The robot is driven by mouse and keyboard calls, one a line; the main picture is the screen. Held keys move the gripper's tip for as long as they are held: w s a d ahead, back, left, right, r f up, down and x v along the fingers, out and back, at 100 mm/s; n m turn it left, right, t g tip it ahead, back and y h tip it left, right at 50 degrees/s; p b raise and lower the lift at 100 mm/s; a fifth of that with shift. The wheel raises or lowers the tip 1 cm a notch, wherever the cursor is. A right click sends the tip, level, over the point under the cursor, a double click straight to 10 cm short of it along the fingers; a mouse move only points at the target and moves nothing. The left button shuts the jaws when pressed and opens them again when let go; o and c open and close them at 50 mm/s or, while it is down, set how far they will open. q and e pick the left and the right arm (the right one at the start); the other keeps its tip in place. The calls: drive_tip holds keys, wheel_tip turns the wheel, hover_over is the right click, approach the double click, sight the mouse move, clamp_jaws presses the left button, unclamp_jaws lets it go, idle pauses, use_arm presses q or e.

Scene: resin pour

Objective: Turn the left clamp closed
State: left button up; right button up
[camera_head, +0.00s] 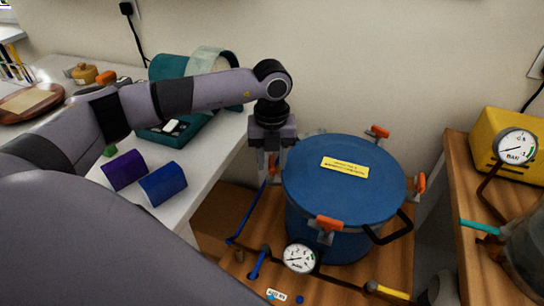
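The blue pot (345,190) stands on a low wooden stand, its round lid on and a yellow label on top. Orange-handled clamps sit around its rim: a back one (379,132), a right one (420,183) and a front one (329,224). My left gripper (271,168) points down at the pot's left rim. A little orange (273,161) shows between its fingers, where the left clamp is mostly hidden. I cannot tell whether the fingers grip its handle or only stand around it. My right gripper is not in view.
A pressure gauge (299,258) and pipes with a blue lever sit in front of the pot. The white bench (215,150) at left holds purple and blue blocks and a teal box. A yellow pump unit with a gauge (515,147) stands at right.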

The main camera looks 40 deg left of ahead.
use_arm(q)
clamp_jaws()
